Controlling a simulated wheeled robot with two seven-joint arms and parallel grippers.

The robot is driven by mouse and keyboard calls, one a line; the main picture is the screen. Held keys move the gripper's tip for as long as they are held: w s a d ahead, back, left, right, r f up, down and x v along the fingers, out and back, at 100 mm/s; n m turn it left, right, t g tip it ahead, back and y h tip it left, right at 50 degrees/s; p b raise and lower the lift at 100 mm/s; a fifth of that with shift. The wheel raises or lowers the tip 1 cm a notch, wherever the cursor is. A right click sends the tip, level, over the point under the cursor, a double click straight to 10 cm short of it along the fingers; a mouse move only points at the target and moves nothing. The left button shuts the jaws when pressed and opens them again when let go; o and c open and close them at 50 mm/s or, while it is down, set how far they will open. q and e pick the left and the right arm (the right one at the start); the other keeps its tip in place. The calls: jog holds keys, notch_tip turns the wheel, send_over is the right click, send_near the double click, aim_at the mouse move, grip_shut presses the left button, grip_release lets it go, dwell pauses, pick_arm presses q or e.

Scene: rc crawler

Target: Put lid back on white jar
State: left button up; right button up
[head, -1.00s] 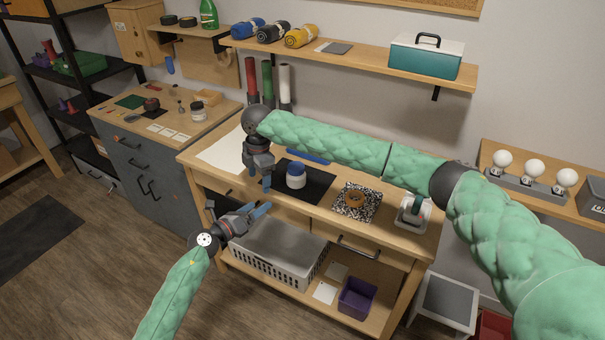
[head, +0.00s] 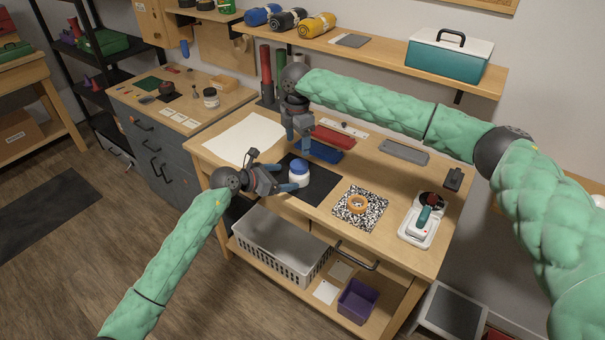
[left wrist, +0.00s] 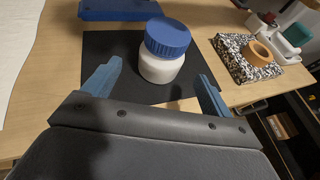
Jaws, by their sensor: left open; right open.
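The white jar (head: 299,178) stands upright on a dark mat (head: 322,187) on the workbench. Its blue lid (head: 299,165) is on top of the jar. In the left wrist view the lid (left wrist: 168,37) covers the mouth of the white jar (left wrist: 161,68); I cannot tell whether it is fully seated. My left gripper (head: 285,178) is low over the mat at the jar's left side, open, its blue fingers pointing at the jar, which is just beyond the fingertips (left wrist: 158,85). My right gripper (head: 300,142) is open and empty behind the jar, pointing down.
A blue tray (head: 322,151) and a red one (head: 334,136) lie behind the jar. An orange tape roll (head: 357,203) lies on a speckled pad (head: 374,213) to the right. A white device (head: 417,228) stands further right. White paper (head: 240,139) covers the bench's left part.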

aim_at(302, 175)
jog(key=shift+s, duration=0.1)
pick_arm(q)
jog(key=shift+w+d+f, duration=0.2)
jog(key=shift+d, duration=0.2)
pick_arm(e)
jog(key=shift+w+d+f, duration=0.15)
jog(key=shift+w+d, duration=0.05)
jog(key=shift+d, duration=0.1)
pick_arm(q)
jog(key=shift+x, duration=3.55)
pick_arm(e)
jog(key=shift+a, duration=0.15)
pick_arm(q)
jog(key=c, duration=1.7)
grip_shut()
pick_arm(e)
jog(key=shift+w+r, duration=0.1)
jog(key=shift+r, duration=0.2)
jog(key=shift+f+m, duration=0.2)
jog(key=shift+m, duration=2.1)
